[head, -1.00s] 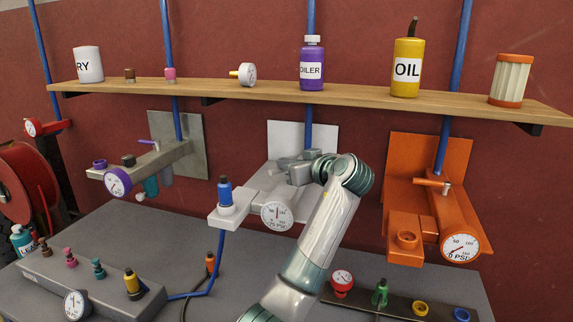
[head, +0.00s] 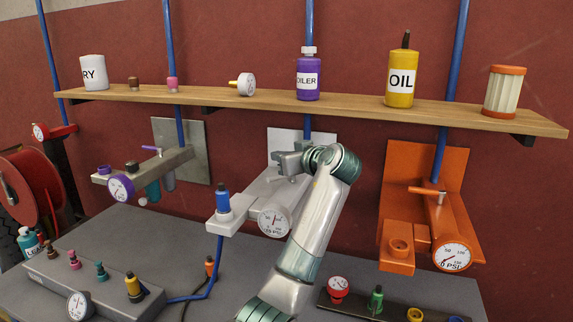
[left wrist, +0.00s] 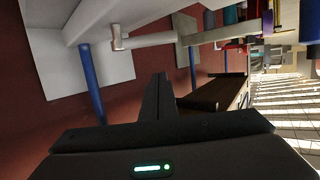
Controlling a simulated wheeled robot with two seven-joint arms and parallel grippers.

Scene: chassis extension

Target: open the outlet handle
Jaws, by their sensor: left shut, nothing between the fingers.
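A white outlet unit (head: 233,216) with a gauge (head: 274,220) and a blue-topped fitting is on the wall in the middle of the head view. My left gripper (head: 281,162) is shut and empty, just above this unit's body near its back plate. Its handle is mostly hidden there; a small grey stem shows below the fingers. My right gripper is not in view.
An orange unit (head: 398,230) with an orange handle (head: 427,190) stands to the right. A grey unit (head: 148,168) with a purple gauge is to the left. A wooden shelf (head: 270,105) with bottles runs above. Blue pipes rise behind the units. A grey bench lies below.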

